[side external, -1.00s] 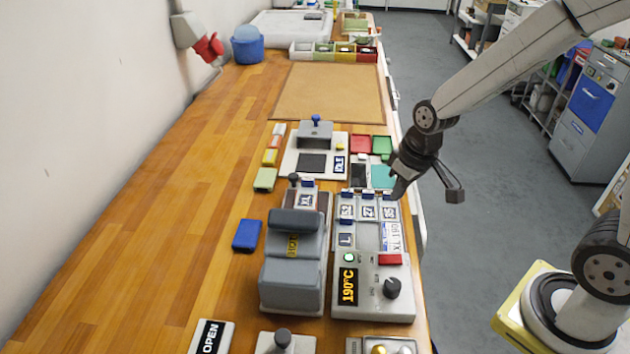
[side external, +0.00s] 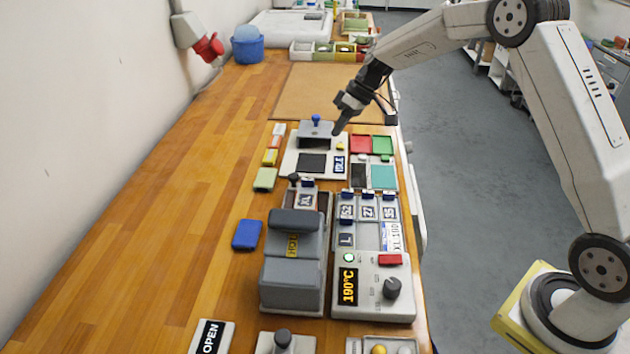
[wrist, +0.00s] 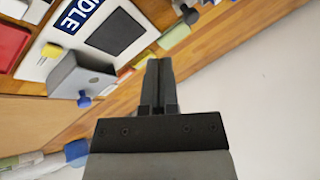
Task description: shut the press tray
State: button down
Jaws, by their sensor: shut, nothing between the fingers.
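A white machine base (side external: 330,176) marked IDLE carries a dark square pad (side external: 312,163) and an upright grey part (side external: 317,130) with a blue knob (side external: 316,118). They also show in the wrist view: the pad (wrist: 115,32), grey part (wrist: 78,76) and blue knob (wrist: 84,99). A grey press (side external: 292,282) marked HOT has a dark-knobbed holder (side external: 308,184) with a label piece at its far end. I cannot tell which part is the press tray. My gripper (side external: 337,130) is shut and empty, beside the grey part on its right; its fingers (wrist: 158,64) touch nothing visible.
A control box (side external: 372,312) reading 190°C stands right of the grey press. Red and green trays (side external: 361,144) lie right of the IDLE machine. A blue block (side external: 247,235) lies left.

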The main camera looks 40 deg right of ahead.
aim_at(298, 203)
jog(key=shift+w+d+r+n+y, duration=0.1)
jog(key=shift+w+d+n+y, duration=0.15)
jog(key=shift+w, duration=0.3)
jog(key=shift+w+d+r+n+y, duration=0.15)
jog(key=shift+w+d+y, duration=0.1)
jog(key=shift+w, duration=0.25)
jog(key=shift+a+f, duration=0.15)
jog(key=shift+f, duration=0.1)
jog(key=x, duration=0.9)
jog(key=shift+w+f, duration=0.15)
jog(key=shift+s+a+f, duration=0.15)
jog(key=shift+a, duration=0.4)
jog(key=shift+s+a+f, duration=0.1)
jog(key=shift+a, duration=0.4)
jog(key=shift+s+a+f, duration=0.1)
jog(key=shift+s+a, duration=0.05)
jog(key=shift+a, duration=0.35)
jog(key=shift+s+a+f, duration=0.1)
jog(key=shift+s+a, duration=0.05)
jog(key=shift+a, duration=0.35)
jog(key=s+a, duration=0.9)
jog(key=shift+s+a, duration=0.25)
jog(key=shift+s, duration=0.1)
jog(key=shift+d, duration=0.1)
